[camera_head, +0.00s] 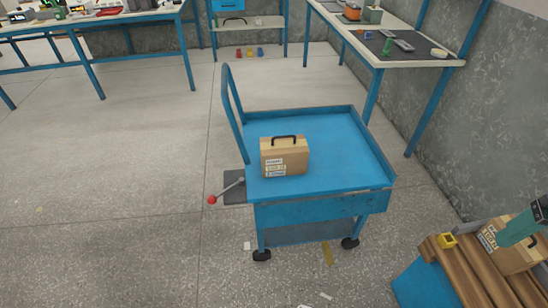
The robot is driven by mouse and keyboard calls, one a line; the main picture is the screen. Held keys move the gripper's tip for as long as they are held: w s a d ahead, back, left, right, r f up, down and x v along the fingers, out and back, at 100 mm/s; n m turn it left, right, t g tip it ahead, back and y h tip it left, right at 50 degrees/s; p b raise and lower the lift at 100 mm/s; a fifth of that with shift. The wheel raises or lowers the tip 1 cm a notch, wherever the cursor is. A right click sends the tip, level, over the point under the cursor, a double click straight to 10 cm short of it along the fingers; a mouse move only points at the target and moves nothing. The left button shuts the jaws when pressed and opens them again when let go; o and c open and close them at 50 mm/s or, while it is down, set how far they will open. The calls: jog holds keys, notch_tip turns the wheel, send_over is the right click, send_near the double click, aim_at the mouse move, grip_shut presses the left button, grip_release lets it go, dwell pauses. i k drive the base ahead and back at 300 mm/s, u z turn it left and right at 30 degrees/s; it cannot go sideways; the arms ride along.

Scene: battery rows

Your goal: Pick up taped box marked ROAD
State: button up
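A brown box (285,157) with a black handle on top stands upright on the blue cart (330,130), near its front left. White labels with dark lettering are on its front; the words are too small to read for sure. A second brown box (492,238) sits on a slatted wooden surface (463,270) at the lower right. It bears a pale label with lettering I cannot read, and a teal piece (518,228) lies across or in front of it. I cannot tell which box is marked ROAD.
A red-knobbed lever (213,199) sticks out left of the cart. A yellow item (446,240) sits beside the second box. Workbenches (390,50) stand at the back. Small scraps (328,253) lie by the cart. The floor (110,160) at left is mostly clear.

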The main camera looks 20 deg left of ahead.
aim_at(289, 155)
jog(key=u, duration=0.95)
